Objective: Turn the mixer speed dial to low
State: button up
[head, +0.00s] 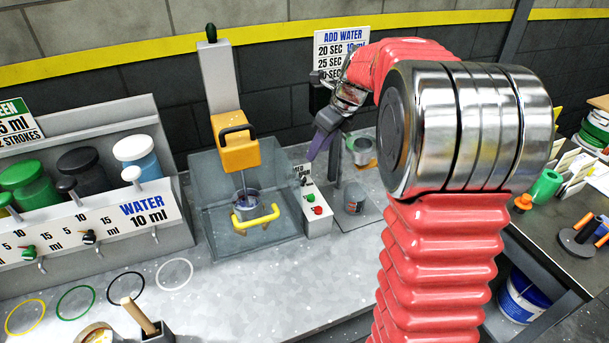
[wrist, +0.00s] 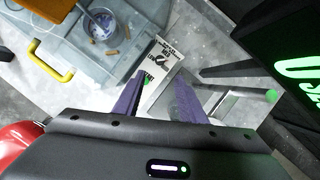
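The mixer control box (head: 316,206) is a narrow pale box right of the mixer, with a small dark dial (head: 304,181) near its top and green and red buttons below. In the wrist view the dial (wrist: 162,58) sits on a white face with lettering such as MED and LOW; its exact setting is too small to tell. My gripper (head: 314,153) is above the box with its purple fingers pointing down. In the wrist view my gripper (wrist: 160,84) is open and empty, its fingers apart on either side of the box's lower part. The fingers appear not to touch the dial.
A grey cup (head: 355,198) and dark post (head: 335,160) stand close on the right. The front counter (head: 230,290) is mostly clear.

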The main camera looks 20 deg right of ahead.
aim_at(303, 178)
jog(key=shift+f, duration=0.15)
jog(key=x, duration=1.3)
jog(key=shift+a+f, duration=0.1)
jog(key=shift+f, duration=0.15)
jog(key=shift+c, duration=0.2)
grip_shut()
